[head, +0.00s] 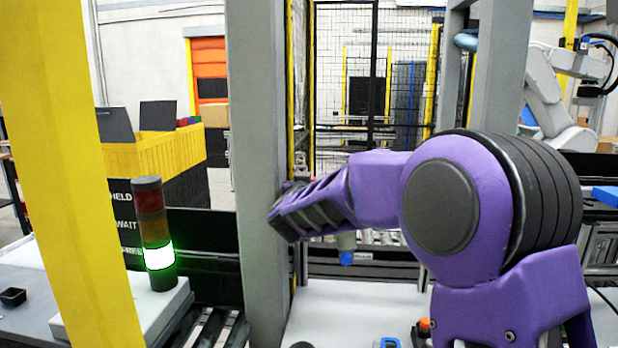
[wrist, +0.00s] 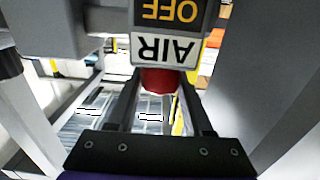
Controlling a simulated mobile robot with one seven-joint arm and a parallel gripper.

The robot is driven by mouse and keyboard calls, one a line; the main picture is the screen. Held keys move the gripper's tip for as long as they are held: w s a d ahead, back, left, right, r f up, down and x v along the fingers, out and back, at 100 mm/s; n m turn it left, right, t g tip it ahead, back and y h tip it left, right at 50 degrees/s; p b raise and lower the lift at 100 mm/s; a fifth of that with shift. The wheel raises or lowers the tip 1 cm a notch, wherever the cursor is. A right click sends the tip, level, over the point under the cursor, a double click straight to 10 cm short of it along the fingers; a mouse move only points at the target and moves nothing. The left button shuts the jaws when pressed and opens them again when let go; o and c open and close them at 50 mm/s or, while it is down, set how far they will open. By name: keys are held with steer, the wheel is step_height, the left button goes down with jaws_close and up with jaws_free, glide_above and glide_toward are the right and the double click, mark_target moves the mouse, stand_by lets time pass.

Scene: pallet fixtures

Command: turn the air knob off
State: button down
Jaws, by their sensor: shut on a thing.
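In the wrist view the red air knob (wrist: 160,79) sits just below a white AIR label (wrist: 166,49) and a dark OFF plate (wrist: 169,12), both upside down in the picture. My gripper (wrist: 160,86) is shut on the red knob, one dark finger on each side. The knob's pointer or turn angle cannot be made out. In the head view my purple arm reaches left to the grey post (head: 262,150); the knob and fingers cannot be clearly made out there.
A stack light (head: 153,225) with its green lamp lit stands at left. A yellow post (head: 75,180) stands in front of it. A yellow bin (head: 155,152) and wire fencing (head: 340,100) are behind. A pale work surface (head: 350,310) lies below my arm.

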steer(key=shift+f, duration=0.15)
steer(key=shift+c, duration=1.5)
jaws_free()
steer(key=s+b, duration=0.1)
steer(key=s, duration=1.6)
steer(key=shift+s+a, duration=0.2)
steer(key=shift+a, duration=0.25)
